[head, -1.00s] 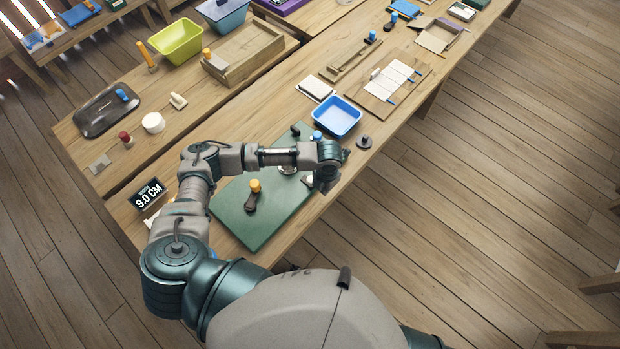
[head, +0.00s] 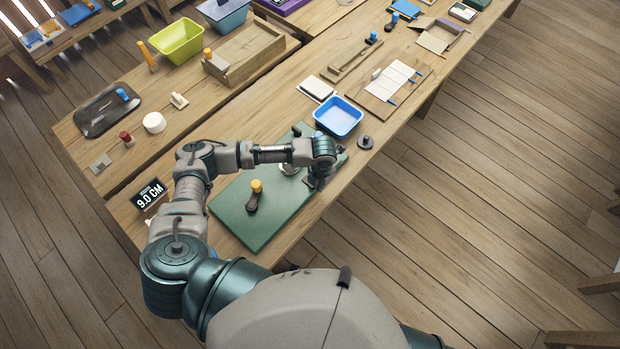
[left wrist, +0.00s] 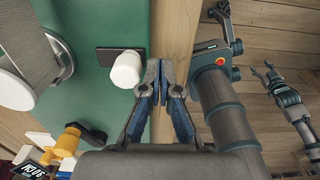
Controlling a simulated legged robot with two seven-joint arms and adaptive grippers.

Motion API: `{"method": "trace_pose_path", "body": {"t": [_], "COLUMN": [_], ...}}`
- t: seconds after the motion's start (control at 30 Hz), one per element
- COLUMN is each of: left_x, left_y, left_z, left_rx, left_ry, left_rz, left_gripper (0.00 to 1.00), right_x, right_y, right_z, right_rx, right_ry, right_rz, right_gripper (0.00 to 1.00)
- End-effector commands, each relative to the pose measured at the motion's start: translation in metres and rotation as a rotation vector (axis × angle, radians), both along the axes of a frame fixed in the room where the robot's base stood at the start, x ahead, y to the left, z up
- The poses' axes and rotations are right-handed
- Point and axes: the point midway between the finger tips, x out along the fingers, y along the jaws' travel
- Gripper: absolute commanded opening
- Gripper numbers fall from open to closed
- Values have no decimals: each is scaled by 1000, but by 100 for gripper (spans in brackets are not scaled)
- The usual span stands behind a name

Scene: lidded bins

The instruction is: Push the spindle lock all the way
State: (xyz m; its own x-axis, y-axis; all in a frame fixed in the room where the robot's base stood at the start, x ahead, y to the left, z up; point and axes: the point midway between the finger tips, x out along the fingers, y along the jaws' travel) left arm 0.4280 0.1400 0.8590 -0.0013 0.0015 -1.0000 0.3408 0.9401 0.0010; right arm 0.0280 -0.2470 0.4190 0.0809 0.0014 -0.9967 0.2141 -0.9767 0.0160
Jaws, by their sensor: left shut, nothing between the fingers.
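The green board (head: 240,222) lies on the near table. In the left wrist view a white round button (left wrist: 126,69) stands on a dark plate (left wrist: 105,58) on the board, probably the spindle lock. A large metal spindle disc (left wrist: 62,58) is left of it. My left gripper (left wrist: 160,75) is shut and empty, just right of the button by the board's edge; I cannot tell whether they touch. In the head view my left gripper (head: 316,184) is over the board's right side, the button hidden. My right gripper (left wrist: 265,70) shows small at the right of the wrist view.
A yellow-knobbed dark handle (head: 254,195) stands on the board. A blue tray (head: 338,117) and a dark round knob (head: 365,142) are beyond the board. A 9.0 CM sign (head: 149,194) is at the left.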

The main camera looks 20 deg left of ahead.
Motion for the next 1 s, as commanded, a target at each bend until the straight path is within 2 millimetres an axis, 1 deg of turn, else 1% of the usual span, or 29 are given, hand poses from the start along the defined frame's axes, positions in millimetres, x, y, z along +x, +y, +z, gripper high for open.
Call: {"method": "trace_pose_path", "body": {"t": [1.0], "left_x": [11], "left_y": [29], "left_z": [0], "left_rx": [1], "left_ry": [1], "left_rz": [1], "left_gripper": [0], "right_x": [1], "right_y": [4], "right_z": [4], "right_rx": [4], "right_ry": [-1], "right_rz": [-2], "right_gripper": [59]}}
